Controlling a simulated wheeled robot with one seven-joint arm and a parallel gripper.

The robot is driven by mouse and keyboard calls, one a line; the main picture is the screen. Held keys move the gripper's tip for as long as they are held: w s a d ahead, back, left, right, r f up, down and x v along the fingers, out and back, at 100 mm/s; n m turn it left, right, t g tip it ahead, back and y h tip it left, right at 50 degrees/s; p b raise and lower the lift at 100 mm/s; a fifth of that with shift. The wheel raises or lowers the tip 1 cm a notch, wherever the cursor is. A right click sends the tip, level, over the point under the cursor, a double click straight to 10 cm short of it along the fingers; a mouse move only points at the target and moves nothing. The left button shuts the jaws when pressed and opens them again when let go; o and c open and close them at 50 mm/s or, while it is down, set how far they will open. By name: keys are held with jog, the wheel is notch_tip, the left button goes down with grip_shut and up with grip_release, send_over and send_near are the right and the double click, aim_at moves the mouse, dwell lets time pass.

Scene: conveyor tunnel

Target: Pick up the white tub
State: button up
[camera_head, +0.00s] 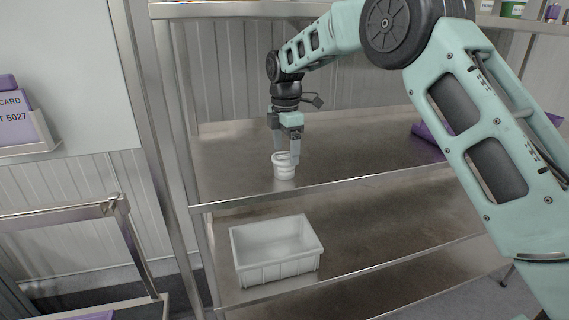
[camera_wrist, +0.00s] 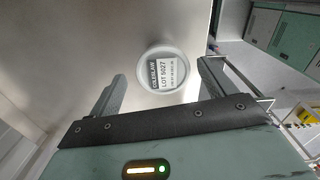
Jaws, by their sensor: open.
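The white tub (camera_head: 284,169) stands upright on the upper metal shelf, near its left front edge. My gripper (camera_head: 286,155) is open and points down right at the tub, with its fingertips at about the height of the tub's top. In the wrist view the tub (camera_wrist: 161,72) shows from above, with a round lid and a label reading LOT 5027. It lies between and just ahead of the two fingers of my gripper (camera_wrist: 160,82). I cannot tell whether a finger touches it.
An empty white bin (camera_head: 276,254) stands on the lower shelf (camera_head: 380,240). A purple object (camera_head: 430,140) lies at the back right of the upper shelf (camera_head: 350,155). A metal upright (camera_head: 172,110) stands at the left. The middle of the upper shelf is clear.

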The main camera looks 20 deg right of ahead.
aim_at(286, 156)
jog(key=shift+s+f+p, duration=0.15)
jog(key=shift+f+p, duration=1.1)
jog(key=shift+f, duration=1.4)
jog(key=c, duration=1.1)
jog(key=shift+r, duration=0.1)
jog(key=shift+r+b, duration=0.7)
jog(key=shift+r, duration=0.05)
jog(key=shift+s+r+b, duration=0.15)
jog(key=shift+r+b, duration=0.45)
jog(key=shift+r, duration=0.3)
jog(key=s+b, duration=0.6)
jog(key=s, duration=1.1)
jog(key=shift+s+b, duration=0.3)
jog(key=shift+s, duration=0.05)
